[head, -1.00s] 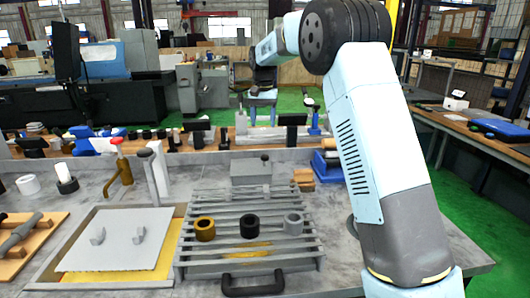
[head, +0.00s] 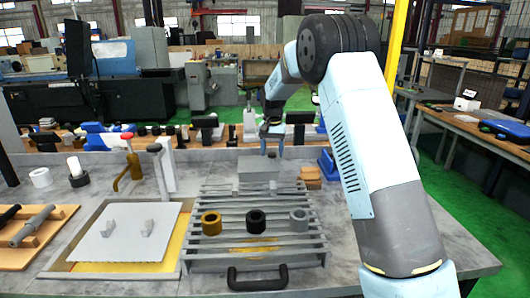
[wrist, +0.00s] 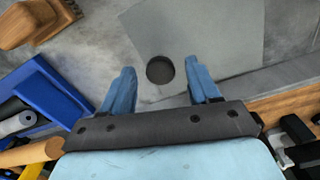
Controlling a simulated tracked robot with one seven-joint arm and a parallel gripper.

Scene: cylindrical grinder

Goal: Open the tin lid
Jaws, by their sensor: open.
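The tin is a grey box (head: 258,172) with a flat lid, at the back of the grey bench in the head view. In the wrist view its lid (wrist: 225,30) is a plain grey square with a round dark knob (wrist: 160,70). My gripper (head: 272,148) is over the tin and hides the knob in the head view. In the wrist view its blue fingers are open, one on each side of the knob, with clear gaps. The lid sits on the tin. I cannot tell the height of the fingertips relative to the knob.
Wooden blocks (head: 309,173) and a blue bin (head: 328,164) stand close right of the tin. In front is a slatted rack (head: 215,257) bearing three collars. A shelf with small parts runs behind. A tray with a grey plate (head: 105,235) lies left.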

